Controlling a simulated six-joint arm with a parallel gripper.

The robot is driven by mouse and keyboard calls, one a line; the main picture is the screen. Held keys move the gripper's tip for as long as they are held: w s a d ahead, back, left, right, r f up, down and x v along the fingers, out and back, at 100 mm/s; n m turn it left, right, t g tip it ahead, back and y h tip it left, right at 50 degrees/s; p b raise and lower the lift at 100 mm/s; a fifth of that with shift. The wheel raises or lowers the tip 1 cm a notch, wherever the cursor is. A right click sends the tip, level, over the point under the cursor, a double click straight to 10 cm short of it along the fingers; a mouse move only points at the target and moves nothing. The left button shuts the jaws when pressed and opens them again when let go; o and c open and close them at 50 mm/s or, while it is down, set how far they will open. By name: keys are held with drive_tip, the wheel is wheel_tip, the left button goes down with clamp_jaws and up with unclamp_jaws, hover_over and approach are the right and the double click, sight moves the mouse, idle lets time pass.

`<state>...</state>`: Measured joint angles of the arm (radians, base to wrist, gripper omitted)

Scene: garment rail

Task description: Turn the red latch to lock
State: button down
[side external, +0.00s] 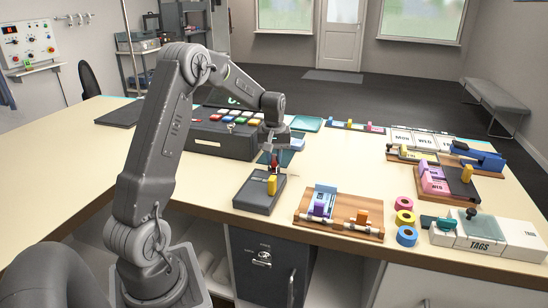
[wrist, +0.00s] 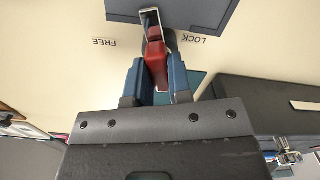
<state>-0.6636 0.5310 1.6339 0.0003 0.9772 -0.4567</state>
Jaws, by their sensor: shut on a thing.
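The red latch (wrist: 155,52) shows in the wrist view between the two blue fingers of my gripper (wrist: 157,75), which is shut on it. Its far end meets a dark grey block (wrist: 195,12) at the top of that view. The latch points from the block toward my gripper, between the printed words FREE (wrist: 103,42) on the left and LOCK (wrist: 190,38) on the right, both upside down. In the side view my gripper (side external: 274,168) is at the back of a small dark block with a yellow piece (side external: 272,186). The latch is mostly hidden there.
A dark case with coloured buttons (side external: 215,137) stands behind and left of my gripper. A wooden board (side external: 340,226) with coloured clips lies to the right, with tape rolls (side external: 405,218) and a TAGS box (side external: 480,235) beyond.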

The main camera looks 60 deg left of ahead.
sight(274, 157)
drive_tip(key=shift+m, duration=1.8)
drive_tip(key=c, duration=1)
unclamp_jaws()
drive_tip(key=shift+c, duration=0.2)
wheel_tip(274, 157, up, 14)
